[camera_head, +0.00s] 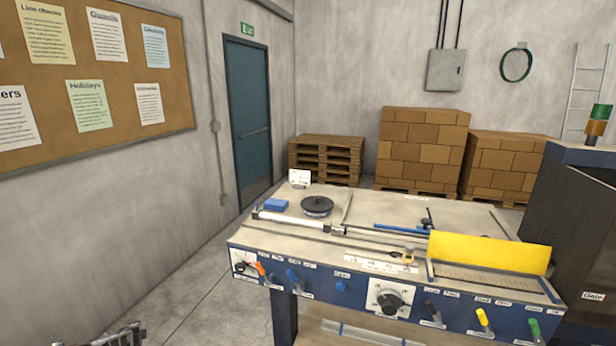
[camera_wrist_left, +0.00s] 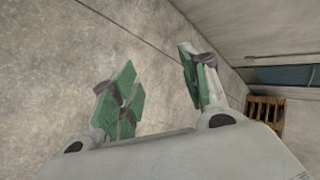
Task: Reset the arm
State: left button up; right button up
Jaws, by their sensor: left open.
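In the head view only a dark part of my left arm or gripper (camera_head: 115,336) shows at the bottom left edge, well to the left of the workbench and touching nothing that I can see. My right gripper is in neither view.
The laminating bench (camera_head: 400,312) stands at centre right, with a black reel (camera_head: 317,206), a blue block (camera_head: 276,204), a yellow guard (camera_head: 487,252) and knobs and levers along its front. A dark cabinet (camera_head: 580,230) stands at right. Floor left of the bench is clear.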

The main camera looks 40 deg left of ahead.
pick_arm(q)
jog(key=s+d+f+n+g+h, duration=0.15)
jog(key=s+d+f, duration=0.25)
jog(key=d+f, duration=0.95)
jog(key=s+d+f+m+t+h, duration=0.1)
jog(key=s+d+f+h, duration=0.3)
jog(key=d+f, duration=0.95)
jog(key=s+d+f+n+h, duration=0.1)
jog(key=d+f+h, duration=0.1)
jog(key=d, duration=1.9)
jog(key=s+d+f+n+h, duration=0.1)
jog(key=s+d+f+h, duration=0.1)
jog(key=d, duration=1.9)
jog(key=shift+s+d+f+g, duration=0.15)
jog(key=shift+d+f+g, duration=0.1)
jog(key=shift+f+g, duration=0.3)
jog(key=shift+c, duration=1)
